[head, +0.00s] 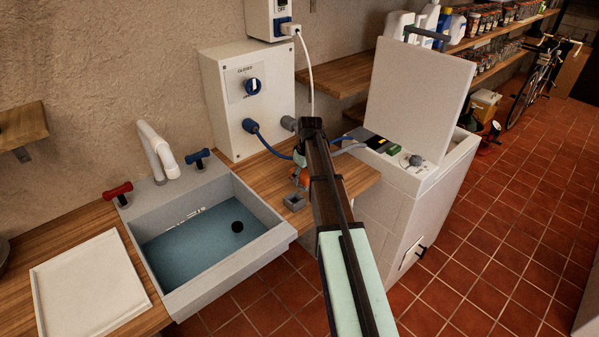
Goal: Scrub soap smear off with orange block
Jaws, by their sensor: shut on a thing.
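My arm reaches over the wooden counter right of the sink, in the head view. My gripper (299,169) is mostly hidden behind the arm. It is shut on the orange block (303,179), of which only a small orange part shows beside the arm. Whether the block touches the counter cannot be told. The sink (265,238) is grey with a blue-grey basin and a dark round drain. Faint white marks (184,219) show at the basin's back edge; I cannot tell whether they are the soap smear.
A small grey holder (294,203) sits on the counter (262,174) just below the gripper. A white tray (90,285) lies left of the sink. The faucet (157,150) stands behind the basin. A white open-lidded machine (420,80) stands right of my arm.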

